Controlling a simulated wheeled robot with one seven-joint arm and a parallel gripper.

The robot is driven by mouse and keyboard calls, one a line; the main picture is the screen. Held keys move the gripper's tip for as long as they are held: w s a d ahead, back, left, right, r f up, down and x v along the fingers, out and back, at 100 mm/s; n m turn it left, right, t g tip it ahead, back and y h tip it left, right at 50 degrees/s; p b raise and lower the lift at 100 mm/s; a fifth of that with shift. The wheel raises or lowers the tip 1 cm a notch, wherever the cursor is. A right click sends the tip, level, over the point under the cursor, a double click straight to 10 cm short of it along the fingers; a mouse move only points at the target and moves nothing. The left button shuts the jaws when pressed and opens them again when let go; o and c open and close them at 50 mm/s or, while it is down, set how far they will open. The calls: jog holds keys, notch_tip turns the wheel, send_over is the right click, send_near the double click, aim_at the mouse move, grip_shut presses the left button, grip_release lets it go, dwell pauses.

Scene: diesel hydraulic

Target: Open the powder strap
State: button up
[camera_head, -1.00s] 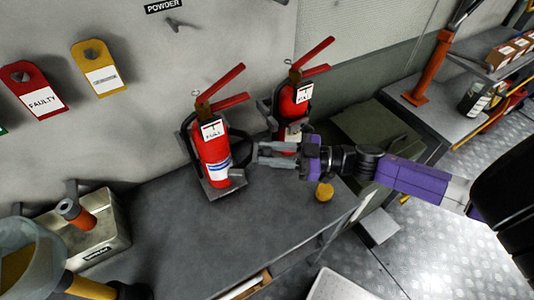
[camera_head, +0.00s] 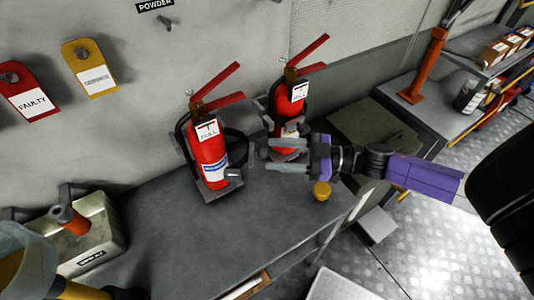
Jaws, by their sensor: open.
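Two red fire extinguishers stand upright in dark holders on the grey bench. The left extinguisher (camera_head: 209,157) has a tag reading FULL and a blue-and-white band. A dark strap (camera_head: 238,138) curves out from its right side, standing away from the red body. The right extinguisher (camera_head: 291,103) also has a tag, too small to read; its lower part is partly hidden by my gripper. My gripper (camera_head: 271,155) is open and empty, its fingers pointing left. It is in front of the right extinguisher's base, apart from the left one. I cannot tell whether it touches the right holder.
A POWDER sign (camera_head: 154,5) is on the wall at upper left, with a yellow tag (camera_head: 91,71) and a red FAULTY tag (camera_head: 27,92) hanging left of it. A yellow knob-like object (camera_head: 322,190) is below my gripper. The bench (camera_head: 190,240) is clear in front.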

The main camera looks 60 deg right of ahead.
jog(key=shift+b+v, duration=0.4)
jog(key=shift+v, duration=1.8)
